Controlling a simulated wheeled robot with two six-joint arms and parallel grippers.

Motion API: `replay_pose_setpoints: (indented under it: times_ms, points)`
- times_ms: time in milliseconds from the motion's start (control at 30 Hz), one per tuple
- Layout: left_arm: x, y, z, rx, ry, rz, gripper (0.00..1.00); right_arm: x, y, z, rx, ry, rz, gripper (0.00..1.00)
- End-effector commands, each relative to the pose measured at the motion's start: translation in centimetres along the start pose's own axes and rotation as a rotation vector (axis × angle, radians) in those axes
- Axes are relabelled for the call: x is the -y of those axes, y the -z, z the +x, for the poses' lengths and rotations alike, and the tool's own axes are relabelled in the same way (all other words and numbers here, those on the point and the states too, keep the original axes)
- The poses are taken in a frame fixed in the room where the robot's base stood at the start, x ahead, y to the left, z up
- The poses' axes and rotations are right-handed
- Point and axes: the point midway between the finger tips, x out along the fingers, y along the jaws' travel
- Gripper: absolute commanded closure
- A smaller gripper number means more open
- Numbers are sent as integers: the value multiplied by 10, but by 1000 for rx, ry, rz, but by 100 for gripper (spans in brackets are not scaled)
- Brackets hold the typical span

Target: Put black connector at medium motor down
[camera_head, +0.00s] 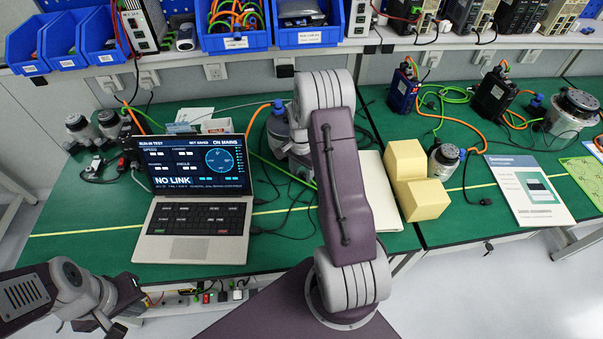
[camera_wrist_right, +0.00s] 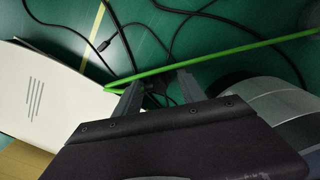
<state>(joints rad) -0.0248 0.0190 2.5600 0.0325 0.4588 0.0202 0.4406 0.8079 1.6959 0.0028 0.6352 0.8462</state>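My right gripper (camera_wrist_right: 158,84) shows in the wrist view with its two grey fingers apart. A small black piece (camera_wrist_right: 153,97), perhaps the black connector, shows between and beyond them; I cannot tell that the fingers touch it. The grey rounded body of a motor (camera_wrist_right: 268,112) is close to the right. Another dark plug (camera_wrist_right: 104,43) on a thin cable lies on the green table. In the head view my right arm hides its gripper, and a grey motor (camera_head: 280,128) shows beside the arm. My left gripper (camera_head: 102,328) is open and empty at the lower left.
A bright green cable (camera_wrist_right: 230,55) crosses near my right fingers, with black cables around. A white case (camera_wrist_right: 45,95) is on the left there. An open laptop (camera_head: 197,200), yellow blocks (camera_head: 415,188), and a smaller motor (camera_head: 444,160) stand on the green table (camera_head: 90,225).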

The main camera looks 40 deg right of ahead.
Motion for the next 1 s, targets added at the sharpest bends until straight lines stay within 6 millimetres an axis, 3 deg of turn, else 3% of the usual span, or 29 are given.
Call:
replay_pose_setpoints:
  times_ms: [167, 500, 633, 833, 933, 1000]
  points:
    - [0, 0, -5, 0, 0, 0, 100, 1, 1, -19, -3, 3, 0, 52]
    - [0, 1, -14, 0, 0, 0, 100, 1, 1, -104, -3, 3, 0, 52]
    - [0, 2, -16, 0, 0, 0, 100, 0, 0, -122, -2, 2, 0, 52]
    - [0, 2, -16, 0, 0, 0, 100, 0, -1, -128, 0, 0, -6, 52]
    - [0, 2, -16, 0, 0, 0, 100, 1, -25, -130, -3, 8, -122, 52]
    - [0, 2, -16, 0, 0, 0, 100, -2, -63, -131, -11, 21, -310, 52]
